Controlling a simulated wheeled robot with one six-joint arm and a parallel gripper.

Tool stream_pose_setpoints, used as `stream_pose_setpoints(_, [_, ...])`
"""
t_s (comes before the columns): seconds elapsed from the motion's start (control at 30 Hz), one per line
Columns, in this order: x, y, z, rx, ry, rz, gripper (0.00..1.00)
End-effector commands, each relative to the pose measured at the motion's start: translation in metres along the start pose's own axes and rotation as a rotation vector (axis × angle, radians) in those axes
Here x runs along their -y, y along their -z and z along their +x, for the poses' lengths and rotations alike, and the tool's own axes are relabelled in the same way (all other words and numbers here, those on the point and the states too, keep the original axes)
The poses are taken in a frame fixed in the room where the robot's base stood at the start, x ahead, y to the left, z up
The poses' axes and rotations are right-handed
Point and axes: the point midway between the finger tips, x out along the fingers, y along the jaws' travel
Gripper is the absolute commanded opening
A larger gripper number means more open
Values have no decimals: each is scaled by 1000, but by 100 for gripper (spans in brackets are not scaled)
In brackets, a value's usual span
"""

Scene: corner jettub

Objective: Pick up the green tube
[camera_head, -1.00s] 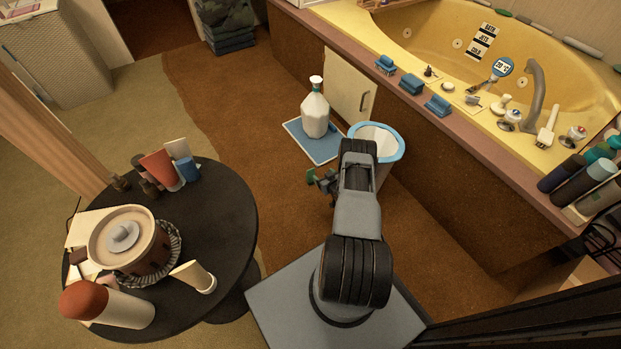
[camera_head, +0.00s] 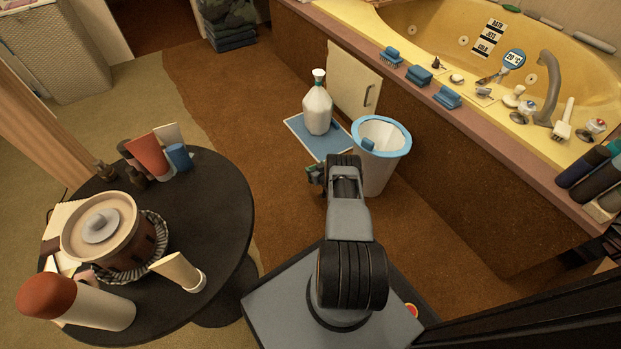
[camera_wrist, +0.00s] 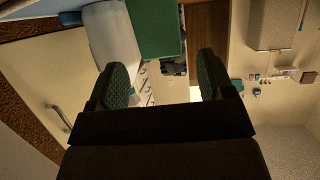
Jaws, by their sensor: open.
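A plain green object (camera_wrist: 158,28), likely the green tube, shows at the top middle of the wrist view, beyond and between my fingers. Its upper end is cut off by the frame. It stands beside the white bottle (camera_wrist: 112,42), which overlaps it closely in this view. My gripper (camera_wrist: 160,80) is open, with dark green finger pads apart and nothing between them. In the head view my gripper (camera_head: 316,176) is low over the brown floor, in front of the bottle's blue mat (camera_head: 300,133). A small green patch shows there; I cannot tell if it is tube or finger pad.
The white bottle (camera_head: 318,108) stands on the mat. A blue-rimmed bin (camera_head: 376,178) stands close right of my arm. The tub ledge (camera_head: 470,118) lies beyond on the right. A crowded round black table (camera_head: 222,205) is at left. Brown floor between table and mat is clear.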

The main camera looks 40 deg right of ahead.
Motion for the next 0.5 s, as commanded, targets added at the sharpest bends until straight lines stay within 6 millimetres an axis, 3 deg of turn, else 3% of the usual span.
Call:
stream_pose_setpoints(0.2, [2, -5, 28, 0, 1, -1, 74])
stream_pose_setpoints(0.5, [2, -1, 33, 1, 0, 1, 74])
